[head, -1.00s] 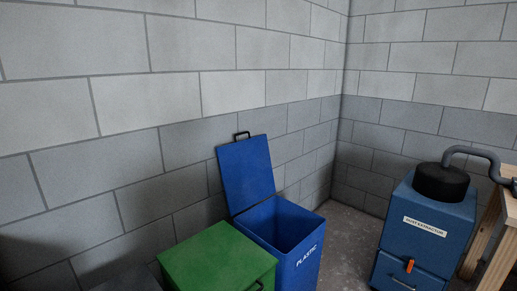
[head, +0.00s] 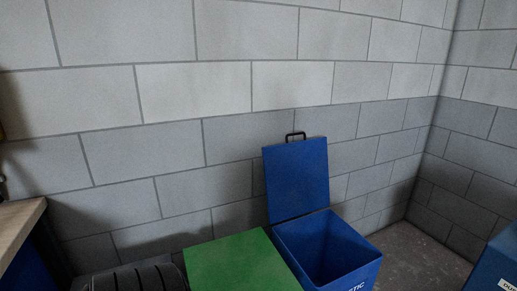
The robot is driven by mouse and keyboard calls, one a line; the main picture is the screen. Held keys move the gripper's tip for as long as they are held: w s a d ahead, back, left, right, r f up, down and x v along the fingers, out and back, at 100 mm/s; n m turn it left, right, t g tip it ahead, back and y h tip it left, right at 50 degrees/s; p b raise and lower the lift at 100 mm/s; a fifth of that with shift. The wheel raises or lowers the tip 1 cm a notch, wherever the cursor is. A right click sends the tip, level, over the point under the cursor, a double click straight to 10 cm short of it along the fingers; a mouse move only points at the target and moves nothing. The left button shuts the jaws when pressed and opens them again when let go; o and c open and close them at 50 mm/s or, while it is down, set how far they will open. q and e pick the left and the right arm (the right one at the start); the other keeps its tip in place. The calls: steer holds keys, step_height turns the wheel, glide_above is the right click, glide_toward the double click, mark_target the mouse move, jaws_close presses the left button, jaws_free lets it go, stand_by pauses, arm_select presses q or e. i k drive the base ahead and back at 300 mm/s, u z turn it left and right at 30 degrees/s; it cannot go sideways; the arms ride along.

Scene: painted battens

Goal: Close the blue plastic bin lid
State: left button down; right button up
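The blue plastic bin (head: 350,262) stands at the lower middle right in the head view, with part of its white label cut off by the bottom edge. Its blue lid (head: 297,180) is open, standing up and leaning back near the block wall. A black handle (head: 295,136) is on the lid's top edge. The inside of the bin looks dark and I see nothing in it. Neither of my grippers is in view.
A bin with a shut green lid (head: 240,265) stands directly left of the blue bin. A black ribbed object (head: 130,279) is at the bottom left. A wooden worktop (head: 18,225) is at the left edge. A blue dust extractor (head: 495,268) is at the right edge, with bare floor (head: 420,258) between.

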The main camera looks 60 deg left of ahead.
mark_target(296, 173)
steer(key=u, duration=0.5)
steer(key=i, duration=0.7)
steer(key=u, duration=0.55)
